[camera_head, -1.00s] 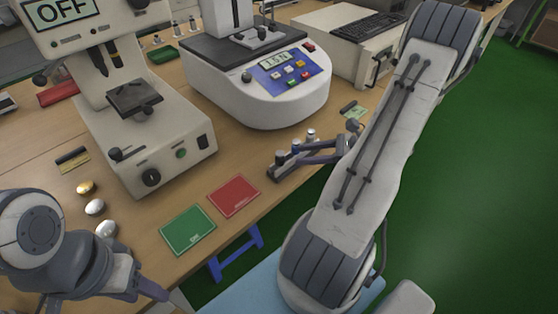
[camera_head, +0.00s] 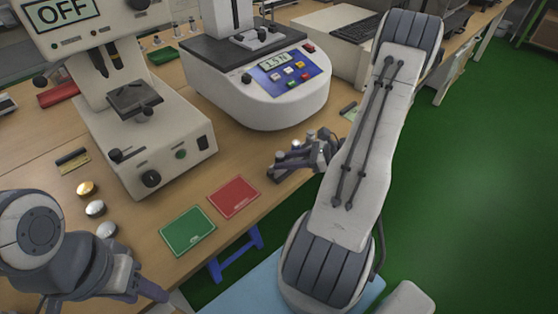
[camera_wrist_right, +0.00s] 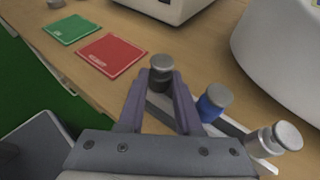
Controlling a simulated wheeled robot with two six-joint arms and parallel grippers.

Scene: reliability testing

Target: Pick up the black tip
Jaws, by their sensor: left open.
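The black tip (camera_wrist_right: 160,72) is a short dark cylinder with a grey-black cap. In the head view my right gripper (camera_head: 290,166) is at the holder. My left gripper (camera_head: 150,289) is at the bottom left, away from it.
A green card (camera_head: 188,231) and a red card (camera_head: 234,197) lie near the table's front edge. A white instrument with a blue panel (camera_head: 262,105) stands behind the holder, and a microscope-like machine (camera_head: 160,160) is left of it. Several metal knobs lie at left.

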